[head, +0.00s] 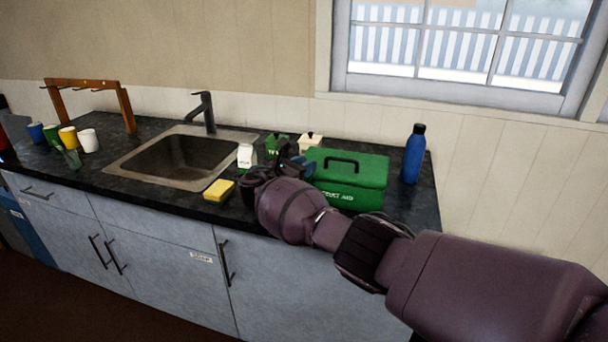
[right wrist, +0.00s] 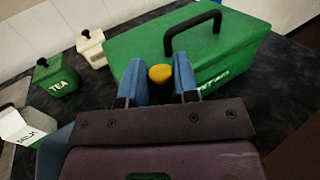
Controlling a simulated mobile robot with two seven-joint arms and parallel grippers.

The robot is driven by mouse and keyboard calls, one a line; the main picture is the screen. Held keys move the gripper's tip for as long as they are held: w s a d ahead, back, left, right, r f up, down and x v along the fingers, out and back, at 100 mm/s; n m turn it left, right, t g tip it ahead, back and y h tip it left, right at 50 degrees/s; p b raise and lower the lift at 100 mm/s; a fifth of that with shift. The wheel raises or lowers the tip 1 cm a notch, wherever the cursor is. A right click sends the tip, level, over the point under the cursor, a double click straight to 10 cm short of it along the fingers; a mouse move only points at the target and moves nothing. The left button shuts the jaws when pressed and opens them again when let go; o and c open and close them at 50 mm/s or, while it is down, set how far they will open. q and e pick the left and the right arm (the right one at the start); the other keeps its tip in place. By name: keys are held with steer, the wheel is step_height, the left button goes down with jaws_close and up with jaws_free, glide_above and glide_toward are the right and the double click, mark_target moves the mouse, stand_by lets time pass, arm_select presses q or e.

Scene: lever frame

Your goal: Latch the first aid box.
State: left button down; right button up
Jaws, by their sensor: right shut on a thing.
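The green first aid box (head: 370,170) stands on the counter at the right with its lid down and a black handle on top. It also shows in the right wrist view (right wrist: 225,45). My right gripper (head: 298,166) is at the box's left end. In the right wrist view its blue fingers (right wrist: 158,82) are shut on a round yellow knob (right wrist: 160,73), beside the box's near wall. The knob's lower part is hidden behind the gripper, so I cannot tell how it joins the box. My left gripper is out of view.
A green TEA canister (right wrist: 58,78) and a cream canister (right wrist: 92,48) stand left of the box. A white carton (head: 245,156) and a yellow sponge (head: 219,190) are near the sink (head: 130,172). A blue bottle (head: 414,155) stands right of the box.

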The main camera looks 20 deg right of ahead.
steer(key=m+g+b, duration=0.1)
steer(key=f+m+g+h+b, duration=0.1)
steer(key=g, duration=0.1)
steer(key=shift+w, duration=0.1)
steer(key=shift+r+m+g+h+b, duration=0.1)
steer(key=shift+m+g+h+b, duration=0.3)
steer(key=shift+g+b, duration=0.35)
steer(key=shift+r+m+g+b, duration=0.2)
steer(key=shift+m+g+b, duration=0.1)
steer(key=shift+g, duration=0.05)
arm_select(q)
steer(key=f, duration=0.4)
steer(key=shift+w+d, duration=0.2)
arm_select(e)
steer(key=shift+r, duration=0.1)
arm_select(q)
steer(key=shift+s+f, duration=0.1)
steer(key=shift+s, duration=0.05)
arm_select(e)
steer(key=o, duration=0.9)
steer(key=shift+r, duration=0.1)
steer(key=shift+c, duration=0.2)
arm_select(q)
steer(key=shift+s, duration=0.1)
arm_select(e)
steer(key=shift+a, duration=0.1)
